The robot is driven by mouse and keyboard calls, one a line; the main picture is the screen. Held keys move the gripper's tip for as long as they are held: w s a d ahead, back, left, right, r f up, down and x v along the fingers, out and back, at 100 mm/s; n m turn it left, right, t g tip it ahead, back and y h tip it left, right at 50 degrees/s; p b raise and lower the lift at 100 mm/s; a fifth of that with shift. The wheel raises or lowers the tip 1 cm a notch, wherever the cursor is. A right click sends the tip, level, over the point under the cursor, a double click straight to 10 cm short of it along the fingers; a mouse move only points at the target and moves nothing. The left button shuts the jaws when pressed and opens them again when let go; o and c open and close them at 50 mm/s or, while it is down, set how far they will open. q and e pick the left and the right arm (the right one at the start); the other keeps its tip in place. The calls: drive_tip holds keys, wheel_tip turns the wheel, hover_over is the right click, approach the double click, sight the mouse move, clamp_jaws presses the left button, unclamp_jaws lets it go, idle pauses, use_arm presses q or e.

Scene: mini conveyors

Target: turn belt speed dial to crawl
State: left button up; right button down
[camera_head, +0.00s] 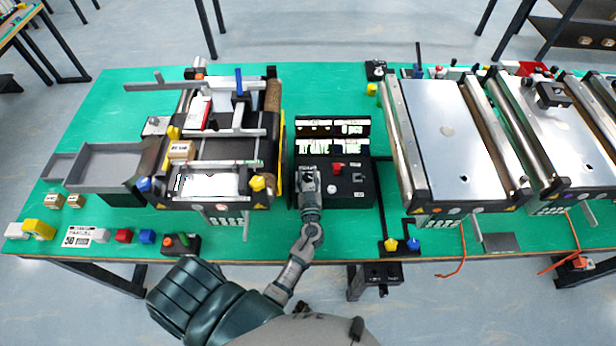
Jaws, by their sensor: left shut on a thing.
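A black control box (358,183) with lit display panels stands near the front middle of the green table, between two conveyors. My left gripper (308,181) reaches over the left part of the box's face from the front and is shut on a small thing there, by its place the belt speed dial. The gripper hides the dial, so its setting cannot be read. A red knob or button (337,169) shows to the right of the gripper on the same face. My right gripper is not in view.
A small conveyor (222,150) with a grey tray (103,166) stands to the left. Wide conveyors (452,140) stand to the right. Bare green table (330,85) shows behind the box.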

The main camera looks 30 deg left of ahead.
use_arm(q)
drive_tip(key=shift+f+m+t+h+b, duration=0.15)
drive_tip(key=shift+m+t+h+b, duration=0.4)
drive_tip(key=shift+m+h, duration=0.35)
drive_tip(key=shift+m+t+h, duration=0.35)
drive_tip(key=shift+m+h, duration=0.05)
drive_tip(key=shift+h, duration=0.5)
drive_tip(key=o, duration=1.2)
drive_tip(key=v, duration=1.2)
drive_tip(key=shift+d, duration=0.1)
